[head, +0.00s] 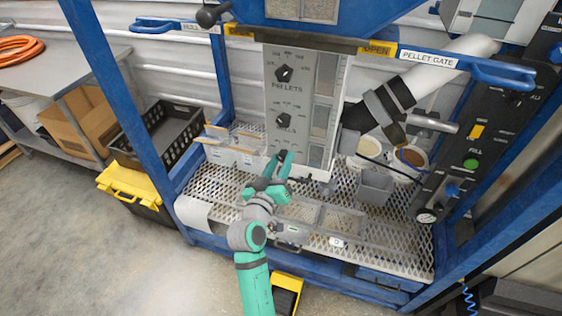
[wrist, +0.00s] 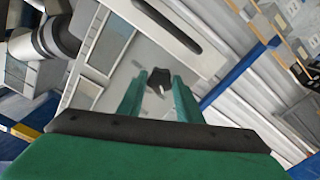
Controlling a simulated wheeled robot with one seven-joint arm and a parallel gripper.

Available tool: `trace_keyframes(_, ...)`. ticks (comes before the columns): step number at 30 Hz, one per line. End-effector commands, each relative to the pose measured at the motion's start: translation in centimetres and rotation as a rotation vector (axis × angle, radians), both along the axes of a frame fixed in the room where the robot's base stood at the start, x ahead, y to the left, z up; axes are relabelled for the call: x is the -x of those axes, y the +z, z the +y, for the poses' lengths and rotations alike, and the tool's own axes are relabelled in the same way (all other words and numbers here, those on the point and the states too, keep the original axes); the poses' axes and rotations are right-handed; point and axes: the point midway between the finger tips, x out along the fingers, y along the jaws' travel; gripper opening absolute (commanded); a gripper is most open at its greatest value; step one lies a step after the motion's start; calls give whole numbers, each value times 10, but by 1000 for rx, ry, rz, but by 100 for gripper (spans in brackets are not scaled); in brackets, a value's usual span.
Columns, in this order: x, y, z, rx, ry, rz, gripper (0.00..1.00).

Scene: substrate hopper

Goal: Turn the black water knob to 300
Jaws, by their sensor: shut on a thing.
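The grey control panel (head: 305,105) stands upright on the rack, with a black pellets knob (head: 284,73) at the top and a black hulls knob (head: 284,119) below it. My green gripper (head: 279,163) is at the panel's lower part, below the hulls knob. In the wrist view, a black knob (wrist: 157,77) sits between the tips of my gripper (wrist: 159,84), which is shut on it. I take it for the water knob by its place. In the head view the gripper covers this knob, and its label and scale cannot be read.
Blue lever handles, one labelled pellet gate (head: 430,57), stick out above the panel. Blue frame posts (head: 105,75) flank the rack. A grey bin (head: 375,185) and white buckets stand on the mesh deck (head: 345,222) to the right. The floor at front left is clear.

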Motion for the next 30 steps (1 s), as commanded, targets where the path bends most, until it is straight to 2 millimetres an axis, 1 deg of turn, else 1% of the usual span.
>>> trace_keyframes(3,0,-1,0,-66,0,-20,10)
trace_keyframes(10,0,-1,0,-155,-1,-47,10)
trace_keyframes(16,0,-1,-1,-184,-2,-57,10)
trace_keyframes(27,0,-1,-1,-187,-2,-58,10)
trace_keyframes(28,0,-1,-1,-187,-2,-58,37)
trace_keyframes(30,0,-1,-1,-186,-1,-57,51)
